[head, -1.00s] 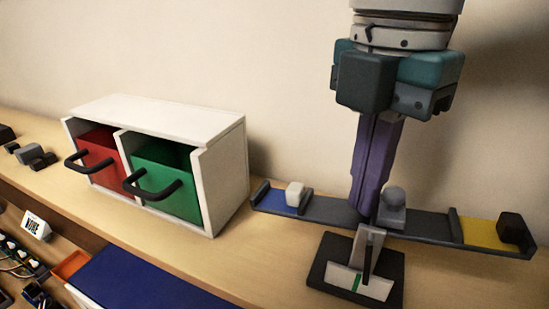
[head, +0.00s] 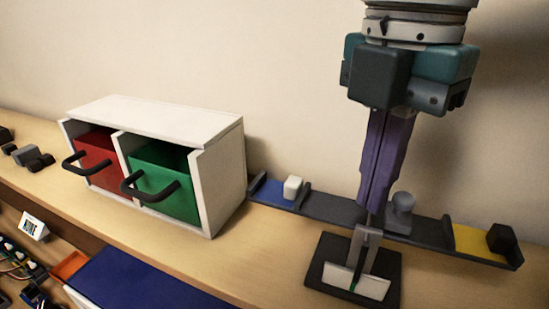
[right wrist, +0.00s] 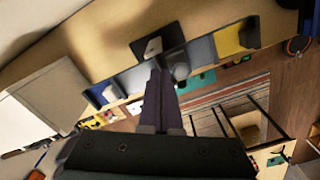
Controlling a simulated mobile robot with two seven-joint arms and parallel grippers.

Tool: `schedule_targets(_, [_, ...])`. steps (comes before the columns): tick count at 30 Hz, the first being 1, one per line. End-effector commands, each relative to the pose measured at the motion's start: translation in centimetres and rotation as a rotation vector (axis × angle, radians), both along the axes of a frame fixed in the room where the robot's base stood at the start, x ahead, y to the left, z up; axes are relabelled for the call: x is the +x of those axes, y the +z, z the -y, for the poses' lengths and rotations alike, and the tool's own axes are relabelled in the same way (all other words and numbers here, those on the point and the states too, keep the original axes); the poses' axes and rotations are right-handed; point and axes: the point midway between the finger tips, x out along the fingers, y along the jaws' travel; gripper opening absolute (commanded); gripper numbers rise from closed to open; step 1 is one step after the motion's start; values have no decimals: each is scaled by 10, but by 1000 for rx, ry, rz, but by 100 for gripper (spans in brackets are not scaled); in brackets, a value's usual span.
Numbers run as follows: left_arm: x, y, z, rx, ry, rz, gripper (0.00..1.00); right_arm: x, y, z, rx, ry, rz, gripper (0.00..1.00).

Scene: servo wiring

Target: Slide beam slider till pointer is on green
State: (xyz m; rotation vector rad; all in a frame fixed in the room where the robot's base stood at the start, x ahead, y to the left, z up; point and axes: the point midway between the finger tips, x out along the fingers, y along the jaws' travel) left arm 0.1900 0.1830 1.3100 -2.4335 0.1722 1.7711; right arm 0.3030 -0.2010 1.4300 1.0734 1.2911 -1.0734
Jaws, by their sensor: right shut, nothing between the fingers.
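The balance beam (head: 335,210) slopes down to the right. Its blue left pan (head: 268,190) holds a white cube (head: 292,187), and its yellow right pan (head: 475,242) holds a black cube (head: 501,238). The grey beam slider (head: 402,206) stands just right of the beam's middle. My right gripper (head: 373,218) is shut and empty, fingers down just left of the slider; contact is unclear. The right wrist view shows its fingers (right wrist: 160,75) beside the slider (right wrist: 180,70). My left gripper is out of view.
A white cabinet (head: 160,112) with a red drawer (head: 103,165) and a green drawer (head: 165,182) stands left of the beam. Small dark blocks (head: 32,157) lie at the far left. A blue panel (head: 140,280) lies in front. The wooden table between cabinet and scale base is clear.

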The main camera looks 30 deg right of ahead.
Motion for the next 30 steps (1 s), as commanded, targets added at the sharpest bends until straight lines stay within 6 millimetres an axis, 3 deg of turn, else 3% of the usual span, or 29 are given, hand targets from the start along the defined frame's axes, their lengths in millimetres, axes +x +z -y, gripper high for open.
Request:
schedule_targets(22, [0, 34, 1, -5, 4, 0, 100, 8, 51, -7, 0, 0, 1, 0])
schedule_targets(30, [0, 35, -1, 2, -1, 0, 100, 8, 54, -7, 0, 0, 0, 0])
